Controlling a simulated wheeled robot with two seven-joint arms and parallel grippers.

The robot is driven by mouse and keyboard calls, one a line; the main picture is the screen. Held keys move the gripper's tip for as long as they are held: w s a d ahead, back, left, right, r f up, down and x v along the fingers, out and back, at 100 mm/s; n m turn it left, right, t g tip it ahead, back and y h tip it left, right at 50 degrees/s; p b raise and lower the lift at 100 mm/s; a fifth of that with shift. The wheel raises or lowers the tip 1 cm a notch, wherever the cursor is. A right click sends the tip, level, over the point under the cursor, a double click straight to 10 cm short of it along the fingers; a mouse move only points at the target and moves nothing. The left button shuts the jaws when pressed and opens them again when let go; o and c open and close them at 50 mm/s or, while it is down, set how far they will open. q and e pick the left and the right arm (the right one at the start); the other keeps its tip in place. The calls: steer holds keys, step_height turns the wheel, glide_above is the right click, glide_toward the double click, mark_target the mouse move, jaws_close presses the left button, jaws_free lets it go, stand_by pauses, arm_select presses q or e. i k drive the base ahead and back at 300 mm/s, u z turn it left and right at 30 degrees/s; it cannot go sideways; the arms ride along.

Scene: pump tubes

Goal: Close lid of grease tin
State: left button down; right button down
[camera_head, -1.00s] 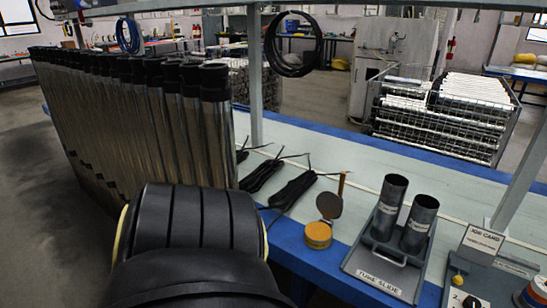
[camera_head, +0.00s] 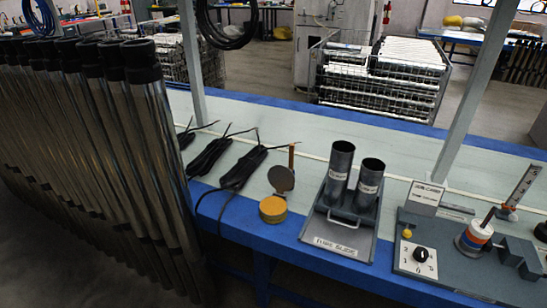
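The grease tin (camera_head: 273,209) is a small round yellow-orange tin at the front edge of the bench. Its dark round lid (camera_head: 281,179) stands tilted up behind it, open. A brown upright stick (camera_head: 291,158) shows just behind the lid; I cannot tell whether it is in contact with the lid. Neither of my grippers is in view.
A tray marked "tube slide" (camera_head: 337,243) holding two upright metal tubes is right of the tin. A grey fixture board (camera_head: 440,262) with a knob is further right. Black cable bundles (camera_head: 240,165) lie left. Tall tubes (camera_head: 130,150) stand at the left.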

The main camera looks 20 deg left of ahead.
mark_target(281, 177)
steer(key=i, duration=0.9)
steer(key=u, duration=5)
